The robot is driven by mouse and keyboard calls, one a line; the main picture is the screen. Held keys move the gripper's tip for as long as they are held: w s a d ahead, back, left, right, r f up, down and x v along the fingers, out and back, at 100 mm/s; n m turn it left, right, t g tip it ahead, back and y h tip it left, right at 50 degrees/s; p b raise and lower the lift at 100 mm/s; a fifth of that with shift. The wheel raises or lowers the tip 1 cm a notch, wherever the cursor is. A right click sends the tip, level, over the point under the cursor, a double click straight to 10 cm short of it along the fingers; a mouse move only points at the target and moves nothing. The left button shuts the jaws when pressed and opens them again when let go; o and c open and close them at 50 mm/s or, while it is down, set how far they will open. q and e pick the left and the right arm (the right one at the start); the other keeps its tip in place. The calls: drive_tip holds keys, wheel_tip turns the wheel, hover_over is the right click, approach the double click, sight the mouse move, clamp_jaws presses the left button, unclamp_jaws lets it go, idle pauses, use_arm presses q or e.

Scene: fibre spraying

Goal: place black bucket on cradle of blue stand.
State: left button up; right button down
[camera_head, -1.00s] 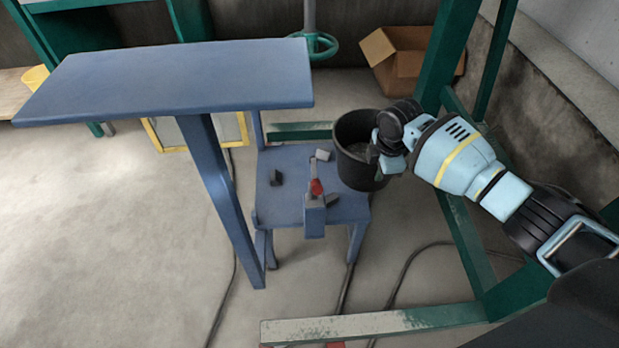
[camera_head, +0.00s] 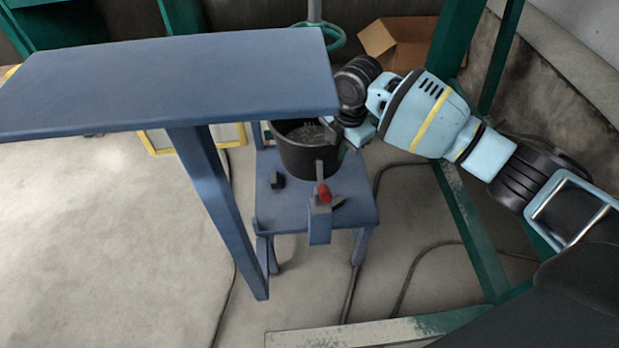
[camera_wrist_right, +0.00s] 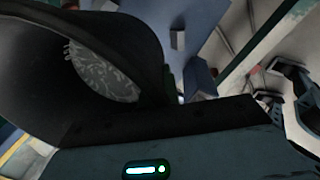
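The black bucket (camera_head: 303,158) is upright over the lower platform of the blue stand (camera_head: 280,205), with its rim just below the tabletop's right end. My right gripper (camera_head: 343,135) is shut on the bucket's right side near the rim. In the right wrist view the bucket (camera_wrist_right: 140,35) fills the upper left, with pale fibrous matter inside. The cradle shows as small dark blocks (camera_head: 277,180) and a red-tipped clamp (camera_head: 323,194) on the platform. The bucket hides the rear of the cradle. I cannot tell whether its base touches the platform. My left gripper is out of view.
The blue tabletop (camera_head: 170,80) overhangs to the left of the bucket. A green frame (camera_head: 465,230) stands at the right. A cardboard box (camera_head: 400,42) and a green handwheel (camera_head: 325,42) are behind. Cables run over the floor.

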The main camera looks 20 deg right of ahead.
wheel_tip(320, 180, down, 10)
drive_tip(key=b, duration=0.4)
drive_tip(key=shift+r, duration=0.25)
idle(0.3)
drive_tip(key=shift+f, duration=0.1)
drive_tip(key=c, duration=2.1)
unclamp_jaws()
drive_tip(key=shift+s+f, duration=0.1)
drive_tip(key=shift+f, duration=0.15)
drive_tip(key=o, duration=0.5)
drive_tip(key=shift+c, duration=0.2)
wheel_tip(320, 180, up, 12)
drive_tip(key=s+p, duration=0.1)
drive_tip(key=p, duration=0.3)
drive_tip(key=shift+s+d+r+p, duration=0.15)
drive_tip(key=shift+s+d+p, duration=0.1)
drive_tip(key=shift+p, duration=0.15)
